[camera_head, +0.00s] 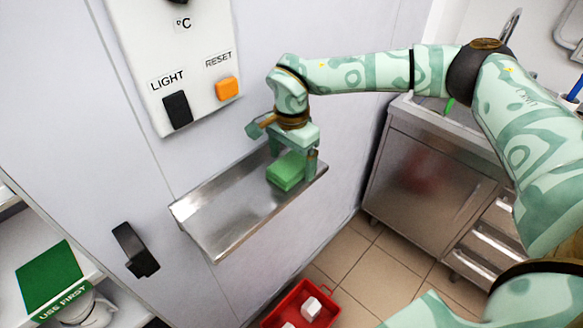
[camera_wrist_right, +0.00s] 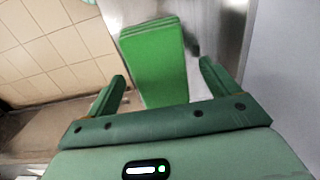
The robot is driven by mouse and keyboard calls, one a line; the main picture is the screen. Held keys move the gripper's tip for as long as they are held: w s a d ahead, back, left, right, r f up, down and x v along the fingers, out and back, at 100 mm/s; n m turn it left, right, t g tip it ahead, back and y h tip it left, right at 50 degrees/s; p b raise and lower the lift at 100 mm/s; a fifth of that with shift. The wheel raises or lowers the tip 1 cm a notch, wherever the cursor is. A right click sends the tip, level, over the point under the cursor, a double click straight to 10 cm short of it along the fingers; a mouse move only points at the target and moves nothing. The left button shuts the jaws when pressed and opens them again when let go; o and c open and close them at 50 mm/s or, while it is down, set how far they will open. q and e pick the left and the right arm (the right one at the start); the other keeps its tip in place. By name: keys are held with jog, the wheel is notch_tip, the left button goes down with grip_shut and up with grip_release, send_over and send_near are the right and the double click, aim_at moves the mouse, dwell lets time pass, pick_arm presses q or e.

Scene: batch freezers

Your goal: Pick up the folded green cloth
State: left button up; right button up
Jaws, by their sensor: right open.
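The folded green cloth (camera_head: 286,171) lies at the right end of a metal shelf (camera_head: 215,212) fixed to the freezer's front. In the right wrist view the cloth (camera_wrist_right: 153,58) is a thick folded block with its layers showing at the far edge. My right gripper (camera_head: 294,165) is right over the cloth, pointing down. In the right wrist view my right gripper (camera_wrist_right: 162,85) is open, with one finger on each side of the cloth and gaps between them. The cloth's near end is hidden by the gripper body. My left gripper is not in view.
The freezer panel has a black LIGHT switch (camera_head: 177,109) and an orange RESET button (camera_head: 227,88) above the shelf. The shelf's left part is empty. A red crate (camera_head: 270,318) with white items stands on the floor. A steel cabinet (camera_head: 425,180) stands to the right.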

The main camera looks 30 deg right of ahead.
aim_at(292, 163)
jog(key=shift+f, duration=0.25)
jog(key=shift+r, duration=0.1)
jog(key=c, duration=1.1)
jog(key=shift+o, duration=0.2)
jog(key=shift+r, duration=0.4)
notch_tip(292, 163, up, 3)
jog(key=shift+f, duration=0.15)
jog(key=s+a+r, duration=0.8)
jog(key=s+r, duration=0.1)
jog(key=s, duration=0.2)
jog(key=shift+a+r+p, duration=0.3)
jog(key=shift+p, duration=0.15)
